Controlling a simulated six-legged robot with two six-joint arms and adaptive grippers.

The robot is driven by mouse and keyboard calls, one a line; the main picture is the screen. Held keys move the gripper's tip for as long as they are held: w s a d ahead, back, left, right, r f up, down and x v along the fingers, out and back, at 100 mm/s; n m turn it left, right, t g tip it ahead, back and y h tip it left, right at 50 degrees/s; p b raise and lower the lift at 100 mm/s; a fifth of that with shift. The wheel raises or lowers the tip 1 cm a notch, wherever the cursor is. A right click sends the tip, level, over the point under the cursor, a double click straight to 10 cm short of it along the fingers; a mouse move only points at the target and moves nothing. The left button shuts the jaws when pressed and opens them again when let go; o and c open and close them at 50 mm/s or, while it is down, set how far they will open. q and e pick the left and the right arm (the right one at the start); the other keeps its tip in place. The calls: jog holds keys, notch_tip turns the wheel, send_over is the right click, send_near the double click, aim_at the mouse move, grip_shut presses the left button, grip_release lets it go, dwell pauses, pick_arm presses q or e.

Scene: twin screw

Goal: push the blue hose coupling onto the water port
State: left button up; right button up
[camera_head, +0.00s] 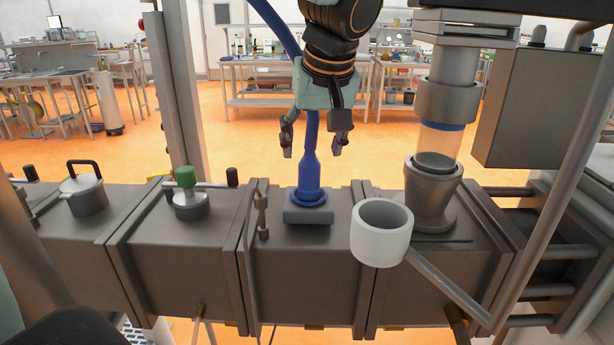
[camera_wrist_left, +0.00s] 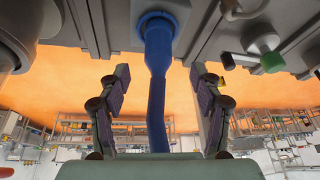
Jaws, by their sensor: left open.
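The blue hose coupling (camera_head: 309,177) stands upright on top of the machine, its wide lower end at the water port, whose grey block (camera_head: 308,216) shows below it. The port mouth is hidden, so I cannot tell how far the coupling sits on it. The blue hose rises from the coupling. My left gripper (camera_head: 312,149) is open above the coupling, one finger on each side of the hose, both apart from it. In the left wrist view the coupling (camera_wrist_left: 157,42) lies beyond the open left gripper (camera_wrist_left: 158,78). My right gripper is not in view.
A white cup on a rod (camera_head: 380,247) is at front right. A grey feed column (camera_head: 433,190) stands right of the port. A green-knobbed valve (camera_head: 188,195) and a handled lid (camera_head: 85,192) are left. A grey upright post (camera_head: 178,90) rises behind the machine.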

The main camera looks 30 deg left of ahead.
aim_at(311, 161)
pick_arm(q)
jog(key=shift+w+f, duration=0.35)
jog(key=shift+f, duration=0.5)
jog(key=shift+w+f, duration=0.15)
jog(key=shift+w, duration=0.3)
jog(key=shift+s+a+f, duration=0.15)
jog(key=shift+a+f, duration=0.1)
jog(key=shift+a, duration=0.05)
jog(key=x, duration=0.4)
jog(key=shift+s, duration=0.2)
jog(key=shift+w+a+f, duration=0.2)
jog(key=shift+w+f, duration=0.15)
jog(key=shift+w, duration=0.05)
jog(key=shift+s+r, duration=0.2)
jog(key=shift+s, duration=0.35)
jog(key=shift+c, duration=0.8)
jog(key=shift+w+f, duration=0.15)
jog(key=shift+w, duration=0.35)
jog(key=c, duration=0.6)
jog(key=shift+s, duration=0.4)
jog(key=c, duration=0.5)
jog(key=shift+w+r, duration=0.15)
jog(key=shift+r, duration=0.1)
notch_tip(311, 161, up, 9)
jog(key=shift+r, duration=0.15)
jog(key=shift+w+r, duration=0.1)
jog(key=shift+r, duration=0.1)
jog(key=shift+w, duration=0.1)
